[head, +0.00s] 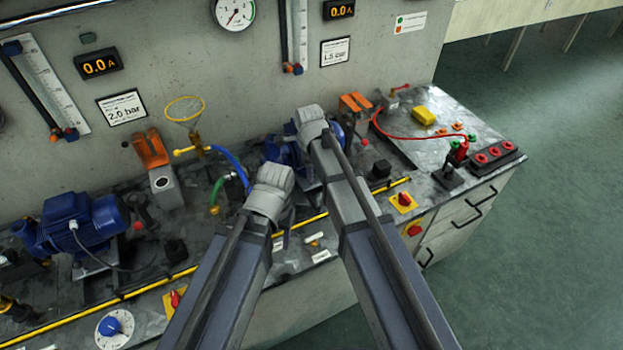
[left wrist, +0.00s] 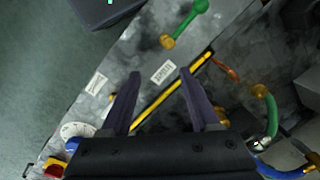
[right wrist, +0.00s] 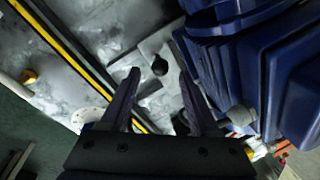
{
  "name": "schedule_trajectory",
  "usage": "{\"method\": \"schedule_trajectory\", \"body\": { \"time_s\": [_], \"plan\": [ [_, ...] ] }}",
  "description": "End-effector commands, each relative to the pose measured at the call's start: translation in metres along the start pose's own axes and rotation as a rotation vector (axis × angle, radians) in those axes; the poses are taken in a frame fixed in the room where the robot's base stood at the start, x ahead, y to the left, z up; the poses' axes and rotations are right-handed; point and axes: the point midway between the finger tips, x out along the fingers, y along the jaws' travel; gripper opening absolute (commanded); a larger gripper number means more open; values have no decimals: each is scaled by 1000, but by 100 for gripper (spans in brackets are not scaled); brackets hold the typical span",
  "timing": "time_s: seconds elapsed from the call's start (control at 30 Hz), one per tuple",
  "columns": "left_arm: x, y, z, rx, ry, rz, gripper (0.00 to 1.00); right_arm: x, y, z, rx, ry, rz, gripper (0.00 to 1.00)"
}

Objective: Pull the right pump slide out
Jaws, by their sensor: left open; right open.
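The right blue pump (head: 285,150) stands at the back of the bench, partly hidden by my arms. Its blue ribbed body (right wrist: 265,60) fills the right side of the right wrist view. A black round knob (right wrist: 160,66) sits on a grey plate beside it. My right gripper (right wrist: 156,55) is open and empty, its fingers either side of the knob in the picture; I cannot tell how far above it they are. My left gripper (left wrist: 160,75) is open and empty over the bench front, near a yellow rail (left wrist: 172,92). In the head view my wrists hide both pairs of fingertips.
A second blue pump (head: 75,220) stands at the left. A yellow rail (head: 150,285) runs along the bench. Blue and green hoses (head: 232,163) rise between the pumps. A red cable (head: 415,137) and red sockets (head: 495,155) are at the right. Open floor (head: 540,240) lies right.

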Motion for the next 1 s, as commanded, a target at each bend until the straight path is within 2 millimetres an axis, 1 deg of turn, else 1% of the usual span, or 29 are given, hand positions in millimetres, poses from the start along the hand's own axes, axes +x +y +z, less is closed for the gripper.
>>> {"method": "schedule_trajectory", "body": {
  "time_s": [0.03, 0.2, 0.53, 0.57, 1.0],
  "plan": [
    [14, 1, -1, 0, 0, 0, 62, 14, 1, 0, 0, 0, 0, 62],
    [27, 3, -2, 0, 0, 0, 62, 28, 0, 0, 0, 0, 0, 62],
    [28, 3, -2, 0, 0, 0, 62, 29, 0, 0, 0, 0, 0, 62],
    [28, 3, -2, 0, 0, 0, 62, 29, 0, 0, 0, 0, 0, 60],
    [28, 3, -2, 0, 0, 0, 62, 29, 0, 0, 0, 0, 0, 10]
  ]
}}
